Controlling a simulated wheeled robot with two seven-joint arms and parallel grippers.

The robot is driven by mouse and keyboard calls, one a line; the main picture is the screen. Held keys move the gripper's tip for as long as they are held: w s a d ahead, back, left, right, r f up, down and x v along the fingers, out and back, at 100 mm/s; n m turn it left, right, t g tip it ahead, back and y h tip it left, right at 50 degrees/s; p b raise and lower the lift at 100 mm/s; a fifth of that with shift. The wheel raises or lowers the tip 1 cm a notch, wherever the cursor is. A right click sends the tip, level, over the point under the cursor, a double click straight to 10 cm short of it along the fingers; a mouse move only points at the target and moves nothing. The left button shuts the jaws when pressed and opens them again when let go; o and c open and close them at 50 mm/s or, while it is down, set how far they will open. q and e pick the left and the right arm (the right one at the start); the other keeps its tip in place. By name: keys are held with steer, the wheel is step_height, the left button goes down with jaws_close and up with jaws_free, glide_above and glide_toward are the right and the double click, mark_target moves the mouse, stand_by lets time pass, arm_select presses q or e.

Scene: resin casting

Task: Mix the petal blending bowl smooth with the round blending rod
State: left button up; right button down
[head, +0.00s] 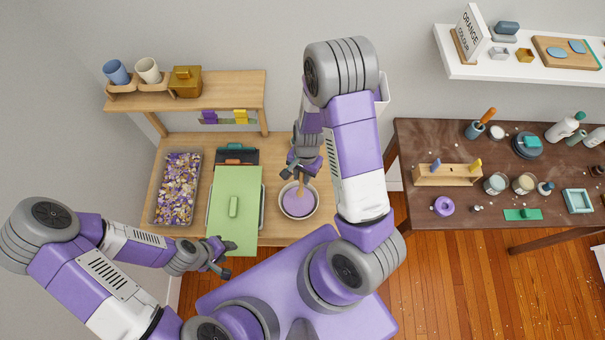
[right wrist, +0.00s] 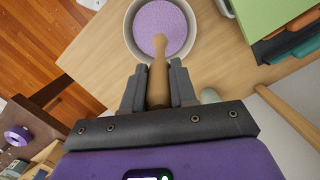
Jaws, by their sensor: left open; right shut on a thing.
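The blending bowl (head: 298,208) is round and pale with speckled purple contents, and stands on the wooden table. It also shows in the right wrist view (right wrist: 130,40). My right gripper (head: 303,168) is above the bowl, shut on the wooden blending rod (right wrist: 159,65). The rod's rounded end is over the purple contents; I cannot tell how deep it reaches. My left gripper (head: 222,262) is open and empty, low at the left near the table's front edge, beside the green lid.
A tray of purple and yellow petals (head: 160,215) stands at the left. A green lidded box (head: 222,225) lies just left of the bowl. A shelf with cups (head: 240,85) is behind. A dark table with several jars (head: 410,150) stands at the right.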

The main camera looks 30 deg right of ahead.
step_height(320, 180, up, 4)
steer(key=p, duration=0.3)
steer(key=shift+r+p, duration=0.1)
steer(key=shift+p, duration=0.3)
